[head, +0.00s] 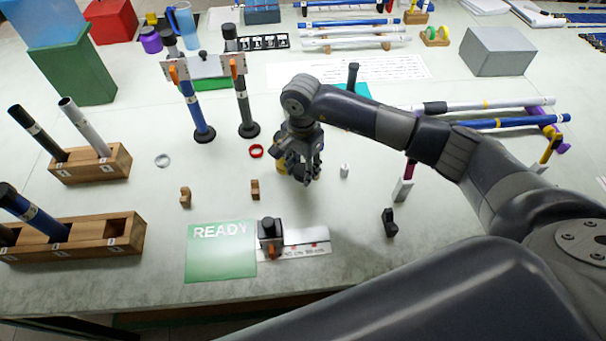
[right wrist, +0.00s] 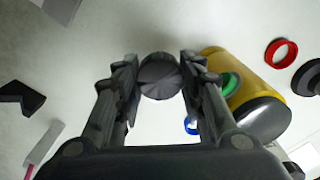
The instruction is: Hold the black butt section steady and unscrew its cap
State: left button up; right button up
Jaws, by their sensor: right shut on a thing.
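My right gripper (head: 300,172) is over the middle of the table, pointing down. In the right wrist view its fingers (right wrist: 160,85) are closed on a round, dark, ridged cap-like piece (right wrist: 160,75). I cannot tell whether it is the butt section's cap. A black tube with a white band (head: 32,128), possibly the black butt section, leans in the back-left wooden block (head: 90,172). It is far left of my right gripper, and nothing grips it. My left gripper is not in view.
A small white cylinder (head: 344,170) stands to the right. Two stands with upright rods (head: 196,110) are behind left. A green READY mat (head: 220,255) lies in front.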

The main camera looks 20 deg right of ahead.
aim_at(302, 187)
jog(key=shift+f, duration=0.85)
notch_tip(302, 187, down, 4)
jog(key=shift+r+p, duration=0.1)
jog(key=shift+p, duration=0.45)
jog(key=shift+f, duration=0.2)
jog(key=o, duration=0.9)
